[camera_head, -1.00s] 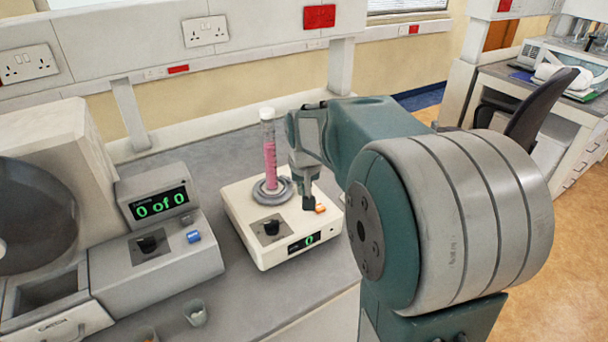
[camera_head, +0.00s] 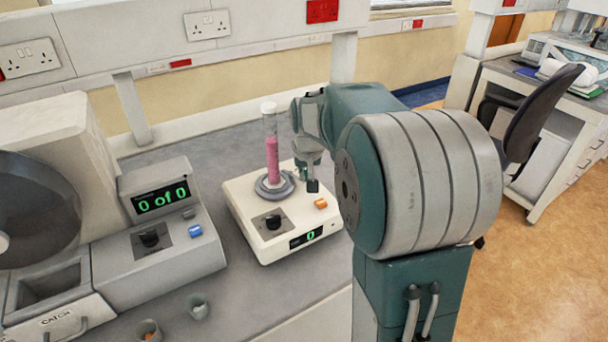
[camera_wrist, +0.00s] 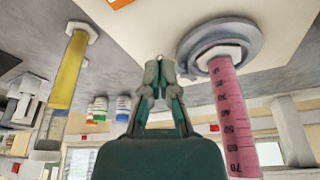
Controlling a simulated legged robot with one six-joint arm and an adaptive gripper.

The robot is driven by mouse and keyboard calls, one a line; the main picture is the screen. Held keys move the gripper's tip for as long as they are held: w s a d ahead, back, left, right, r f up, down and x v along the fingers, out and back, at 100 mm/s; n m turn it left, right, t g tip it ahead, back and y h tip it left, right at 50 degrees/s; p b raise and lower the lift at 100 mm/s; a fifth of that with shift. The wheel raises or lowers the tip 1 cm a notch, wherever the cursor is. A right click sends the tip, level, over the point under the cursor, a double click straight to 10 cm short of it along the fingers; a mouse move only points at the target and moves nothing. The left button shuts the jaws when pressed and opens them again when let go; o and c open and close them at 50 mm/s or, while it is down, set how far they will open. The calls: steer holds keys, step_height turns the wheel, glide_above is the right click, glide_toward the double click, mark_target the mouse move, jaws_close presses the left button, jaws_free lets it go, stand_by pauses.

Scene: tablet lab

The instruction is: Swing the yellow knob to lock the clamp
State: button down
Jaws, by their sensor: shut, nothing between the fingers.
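A cream device (camera_head: 245,215) stands on the bench with a grey ring clamp (camera_head: 274,187) around the base of an upright measuring cylinder with pink contents (camera_head: 272,158). The cylinder and ring also show upside down in the wrist view (camera_wrist: 235,115). The device has a black knob (camera_head: 273,221), a green display reading 0 (camera_head: 310,236) and an orange button (camera_head: 321,203). I see no clearly yellow knob on it. My gripper (camera_head: 313,186) is shut and empty, above the device, right of the cylinder and behind the orange button; in the wrist view its fingertips (camera_wrist: 160,68) are together.
A grey counter (camera_head: 165,235) reading 0 of 0 stands left, with small cups (camera_head: 198,307) in front. In the wrist view a cylinder with yellow contents (camera_wrist: 66,72) and several small bottles (camera_wrist: 110,106) stand on the bench. Bare bench lies between the machines.

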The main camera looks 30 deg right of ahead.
steer(key=shift+w+d+n+y, duration=0.15)
steer(key=shift+d+n+y, duration=0.15)
steer(key=shift+d+n, duration=0.5)
steer(key=shift+a+n, duration=0.1)
steer(key=shift+n, duration=0.3)
steer(key=shift+w+d, duration=0.4)
steer(key=shift+d, duration=0.35)
steer(key=shift+w+d+n, duration=0.15)
steer(key=shift+d+n, duration=0.05)
steer(key=shift+n, duration=0.2)
steer(key=n, duration=0.1)
steer(key=w+d+n+y, duration=0.1)
steer(key=shift+n, duration=0.4)
steer(key=w+n, duration=0.1)
steer(key=d+n+y, duration=0.1)
steer(key=n, duration=0.1)
steer(key=shift+w, duration=0.35)
steer(key=shift+a, duration=0.15)
